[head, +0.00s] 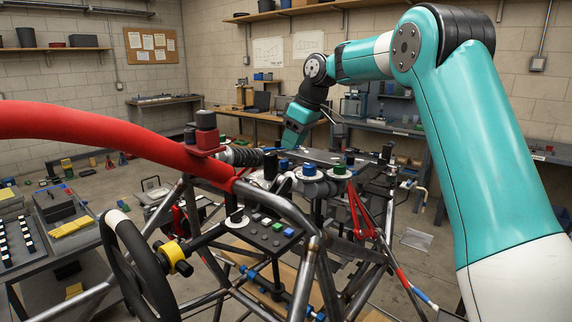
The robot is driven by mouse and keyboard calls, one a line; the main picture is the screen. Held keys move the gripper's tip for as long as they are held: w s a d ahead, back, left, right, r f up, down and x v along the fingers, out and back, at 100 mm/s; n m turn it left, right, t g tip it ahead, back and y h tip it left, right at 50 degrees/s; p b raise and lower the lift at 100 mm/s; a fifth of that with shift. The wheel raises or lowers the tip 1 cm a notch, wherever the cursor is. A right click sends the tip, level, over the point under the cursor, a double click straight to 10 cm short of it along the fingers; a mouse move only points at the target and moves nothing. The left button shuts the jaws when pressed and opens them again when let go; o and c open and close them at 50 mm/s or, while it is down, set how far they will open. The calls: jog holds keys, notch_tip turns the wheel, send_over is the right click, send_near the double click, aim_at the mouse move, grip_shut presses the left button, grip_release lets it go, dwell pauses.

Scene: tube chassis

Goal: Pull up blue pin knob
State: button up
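A blue knob (309,169) stands on a pale round disc on top of the tube chassis. A green knob (340,170) on a similar disc is just to its right. A smaller blue piece (284,164) shows to its left. I cannot tell for sure which blue piece is the pin knob. My gripper (292,144) points down above and behind these knobs, apart from the blue knob on the disc. Its fingertips are small and dark here, so I cannot see whether they are open or hold anything.
A thick red tube (110,130) crosses the left foreground. A spring (243,156) and a red block (206,140) stand left of the knobs. A steering wheel (138,265) and a button panel (268,232) are in front. Bare chassis tubes surround the knobs.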

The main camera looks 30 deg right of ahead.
aim_at(285, 160)
jog(key=x, duration=0.6)
